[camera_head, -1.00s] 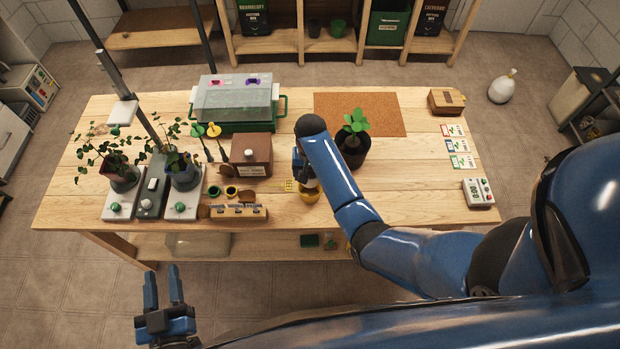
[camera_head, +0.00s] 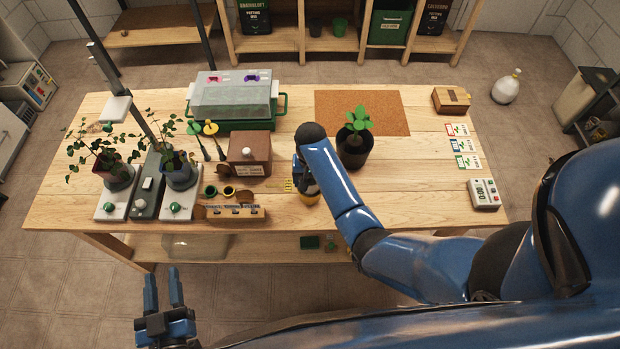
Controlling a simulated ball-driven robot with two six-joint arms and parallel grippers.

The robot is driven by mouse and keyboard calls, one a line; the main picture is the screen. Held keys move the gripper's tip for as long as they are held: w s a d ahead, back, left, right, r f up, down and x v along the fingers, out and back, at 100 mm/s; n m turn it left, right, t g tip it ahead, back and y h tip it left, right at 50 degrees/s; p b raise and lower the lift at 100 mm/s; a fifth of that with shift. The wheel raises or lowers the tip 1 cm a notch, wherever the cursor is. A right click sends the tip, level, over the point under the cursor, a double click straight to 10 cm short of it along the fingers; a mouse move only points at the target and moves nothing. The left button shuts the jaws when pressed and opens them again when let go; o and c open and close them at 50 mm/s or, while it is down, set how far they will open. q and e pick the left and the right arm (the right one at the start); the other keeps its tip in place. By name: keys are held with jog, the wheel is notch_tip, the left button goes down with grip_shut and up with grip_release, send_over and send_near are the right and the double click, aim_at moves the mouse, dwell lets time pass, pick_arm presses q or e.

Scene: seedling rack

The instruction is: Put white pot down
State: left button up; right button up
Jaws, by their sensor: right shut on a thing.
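My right gripper (camera_head: 302,178) is over the front middle of the wooden table, pointing down, and its fingers are mostly hidden by my own forearm. It is shut on a pale thing (camera_head: 312,182), likely the white pot, of which only a small patch shows. A yellow pot-like thing (camera_head: 308,198) shows just below it; I cannot tell whether they touch. My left gripper (camera_head: 163,286) is open and empty, in front of the table at lower left.
A black pot with a green plant (camera_head: 354,151) stands just right of my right forearm. A brown box (camera_head: 250,150), small pots (camera_head: 210,191) and a wooden holder (camera_head: 232,212) stand to the left. A cork mat (camera_head: 360,108) lies behind. The table's right front is mostly bare.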

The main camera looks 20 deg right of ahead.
jog(key=shift+f, duration=0.15)
jog(key=o, duration=1)
jog(key=shift+r+p, duration=0.4)
jog(key=shift+r, duration=0.45)
jog(key=shift+r+b, duration=0.3)
jog(key=shift+r, duration=0.1)
jog(key=shift+r+p, duration=0.6)
jog(key=shift+r, duration=4.85)
